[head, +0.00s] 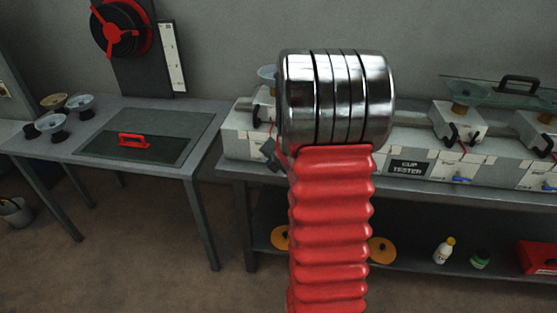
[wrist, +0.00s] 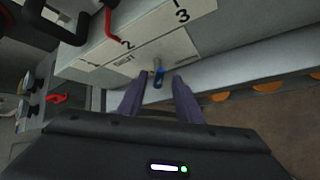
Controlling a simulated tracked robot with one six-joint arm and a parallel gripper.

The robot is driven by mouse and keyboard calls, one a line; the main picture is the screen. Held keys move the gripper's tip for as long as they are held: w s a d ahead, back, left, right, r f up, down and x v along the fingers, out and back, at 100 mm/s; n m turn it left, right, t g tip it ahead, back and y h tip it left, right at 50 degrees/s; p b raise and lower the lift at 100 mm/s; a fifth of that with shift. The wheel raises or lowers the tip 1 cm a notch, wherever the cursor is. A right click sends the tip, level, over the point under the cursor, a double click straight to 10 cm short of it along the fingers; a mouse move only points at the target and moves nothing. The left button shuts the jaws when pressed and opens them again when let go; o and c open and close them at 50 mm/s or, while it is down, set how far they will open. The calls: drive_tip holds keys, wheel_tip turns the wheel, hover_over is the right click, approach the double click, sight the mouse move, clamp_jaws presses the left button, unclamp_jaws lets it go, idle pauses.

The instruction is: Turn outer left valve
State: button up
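In the wrist view, a small valve with a blue handle (wrist: 158,79) sticks out from the front of a white box (wrist: 115,52) with printed marks 1, 2 and 3. My gripper (wrist: 159,77) is open, with one dark finger on each side of the blue handle. The fingertips look close to it, and I cannot tell whether either touches. In the head view, my arm hides this valve and most of its box. Other blue valve handles (head: 461,180) show to the right there, one of them at the right edge (head: 549,187).
A bench with a cup tester sign (head: 408,168) carries the white valve boxes. Its lower shelf holds orange discs (head: 382,250), a bottle (head: 444,250) and a red box (head: 538,257). A grey table (head: 205,150) with a red-handled lid (head: 133,140) stands left.

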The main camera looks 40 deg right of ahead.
drive_tip(key=v, duration=1.3)
drive_tip(key=shift+s+f, duration=0.15)
drive_tip(key=shift+a, duration=0.1)
idle(0.4)
drive_tip(key=w+a+r+n+t+y, duration=0.1)
drive_tip(key=w+a+r+n+y, duration=0.15)
drive_tip(key=a+n, duration=0.65)
drive_tip(key=w+a+r+n+t+y, duration=0.15)
drive_tip(key=a+r+n, duration=0.25)
drive_tip(key=a+n, duration=0.4)
drive_tip(key=s+a+r+n+g+y, duration=0.1)
drive_tip(key=s+a+n+y, duration=0.15)
drive_tip(key=a+n, duration=0.4)
drive_tip(key=s+a+r+n+g+y, duration=0.1)
drive_tip(key=s+a+n+g, duration=0.15)
drive_tip(key=a+n, duration=0.4)
drive_tip(key=s+a+n+g+h, duration=0.2)
drive_tip(key=s+n, duration=1.1)
drive_tip(key=n, duration=0.8)
drive_tip(key=shift+s+f+n+h, duration=0.2)
drive_tip(key=shift+f+n+h, duration=0.1)
drive_tip(key=shift+n+h, duration=0.15)
